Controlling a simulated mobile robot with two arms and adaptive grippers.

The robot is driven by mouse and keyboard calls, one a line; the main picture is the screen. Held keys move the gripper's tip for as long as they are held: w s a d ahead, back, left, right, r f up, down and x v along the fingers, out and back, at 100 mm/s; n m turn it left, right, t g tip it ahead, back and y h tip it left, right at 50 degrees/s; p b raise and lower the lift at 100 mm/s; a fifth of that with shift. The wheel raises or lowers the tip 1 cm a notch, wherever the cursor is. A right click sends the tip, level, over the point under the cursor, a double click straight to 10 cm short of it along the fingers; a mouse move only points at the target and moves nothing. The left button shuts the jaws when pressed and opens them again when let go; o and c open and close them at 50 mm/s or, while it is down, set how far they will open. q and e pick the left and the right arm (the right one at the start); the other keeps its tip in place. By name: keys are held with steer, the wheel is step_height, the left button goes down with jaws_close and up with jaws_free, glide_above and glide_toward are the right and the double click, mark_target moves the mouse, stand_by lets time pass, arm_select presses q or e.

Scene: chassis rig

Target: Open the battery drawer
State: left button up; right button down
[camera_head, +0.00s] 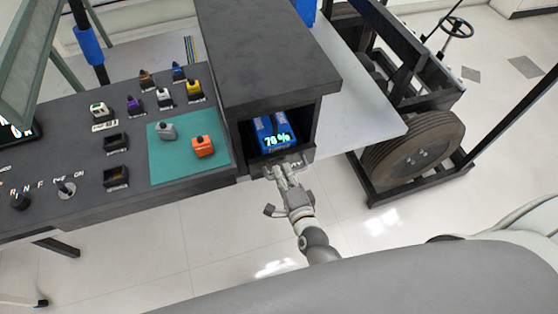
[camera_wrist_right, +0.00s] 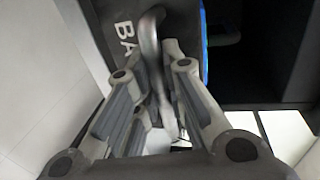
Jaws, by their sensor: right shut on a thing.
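The battery drawer (camera_head: 256,168) is low in the front of a dark cabinet (camera_head: 262,60). A blue battery (camera_head: 274,132) with a lit percentage display shows in the cabinet's opening. My right gripper (camera_head: 283,174) is at the drawer front, below the battery. In the right wrist view, its fingers (camera_wrist_right: 162,72) are shut on a curved grey handle (camera_wrist_right: 151,38). The dark drawer front (camera_wrist_right: 112,45) beside the handle bears the white letters "BA". A blue battery edge (camera_wrist_right: 203,45) shows behind it. How far the drawer stands out is hard to tell. My left gripper is out of view.
A dark control panel (camera_head: 75,165) with knobs and switches lies left of the cabinet. A teal mat (camera_head: 180,165) there holds a grey block and an orange block. A wheeled frame (camera_head: 415,145) stands at the right. Pale floor in front is open.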

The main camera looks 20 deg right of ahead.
steer(key=f+v, duration=0.1)
steer(key=v, duration=0.7)
steer(key=f+p+v, duration=0.1)
steer(key=f+v, duration=0.1)
steer(key=v, duration=0.7)
steer(key=shift+s+f+p, duration=0.25)
steer(key=shift+s+p, duration=0.05)
steer(key=shift+s, duration=0.2)
steer(key=c, duration=1.5)
jaws_free()
steer(key=v, duration=1.2)
steer(key=shift+f, duration=0.1)
